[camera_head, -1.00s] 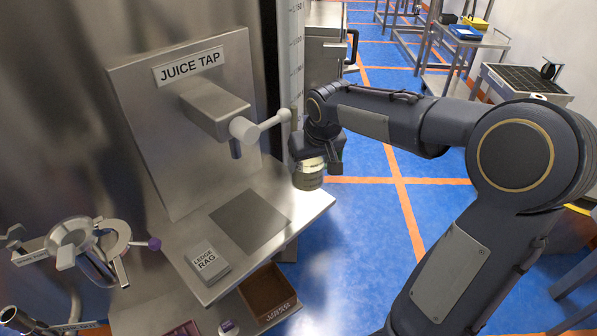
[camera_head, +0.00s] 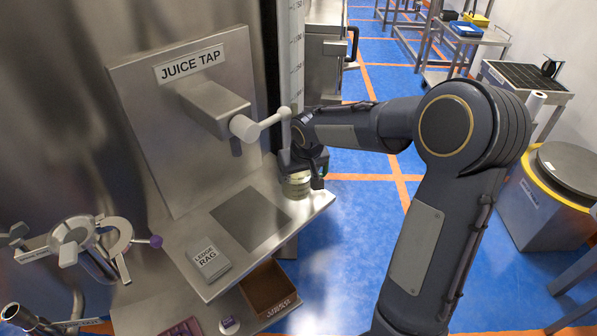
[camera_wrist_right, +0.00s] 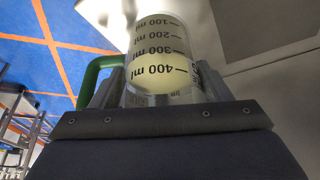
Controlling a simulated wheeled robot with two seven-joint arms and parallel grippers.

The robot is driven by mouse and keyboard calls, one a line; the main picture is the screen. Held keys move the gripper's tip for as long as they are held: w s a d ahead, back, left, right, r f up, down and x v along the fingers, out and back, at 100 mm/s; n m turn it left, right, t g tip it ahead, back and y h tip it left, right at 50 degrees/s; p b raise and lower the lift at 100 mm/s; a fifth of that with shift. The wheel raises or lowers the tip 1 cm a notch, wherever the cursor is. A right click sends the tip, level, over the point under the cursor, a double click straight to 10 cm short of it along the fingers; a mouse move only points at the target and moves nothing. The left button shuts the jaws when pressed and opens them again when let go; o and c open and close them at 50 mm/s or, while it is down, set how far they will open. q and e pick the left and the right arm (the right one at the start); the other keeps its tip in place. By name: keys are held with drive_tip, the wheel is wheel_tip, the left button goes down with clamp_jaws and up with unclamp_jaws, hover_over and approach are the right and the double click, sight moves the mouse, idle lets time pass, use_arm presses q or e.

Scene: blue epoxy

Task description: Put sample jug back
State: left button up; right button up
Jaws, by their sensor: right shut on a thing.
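The sample jug (camera_wrist_right: 160,55) is a clear measuring jug with black millilitre marks, a green handle (camera_wrist_right: 98,72) and pale yellow contents. My right gripper (camera_wrist_right: 150,95) is shut on it. In the head view the jug (camera_head: 296,186) hangs below my right gripper (camera_head: 305,165), by the right end of the steel ledge (camera_head: 300,212). I cannot tell whether its base touches the ledge. The juice tap (camera_head: 215,108) with its white lever is to the left of the jug. My left gripper is not in view.
A valve with a purple knob (camera_head: 155,241) sticks out at left.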

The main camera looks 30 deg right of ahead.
drive_tip(key=o, duration=0.9)
drive_tip(key=shift+f, duration=0.2)
drive_tip(key=o, duration=0.5)
drive_tip(key=shift+c, duration=0.2)
drive_tip(key=shift+r, duration=0.1)
drive_tip(key=shift+r, duration=0.2)
drive_tip(key=d+v, duration=0.1)
drive_tip(key=v, duration=0.9)
drive_tip(key=s+a+f+y, duration=0.1)
drive_tip(key=s+a, duration=0.2)
drive_tip(key=s, duration=0.5)
drive_tip(key=s+a+f+y, duration=0.1)
drive_tip(key=s+a, duration=0.3)
drive_tip(key=s, duration=0.4)
drive_tip(key=s+a+f+t+y, duration=0.1)
drive_tip(key=s+a, duration=0.3)
drive_tip(key=s, duration=0.4)
drive_tip(key=shift+f+y, duration=0.25)
drive_tip(key=shift+y, duration=0.45)
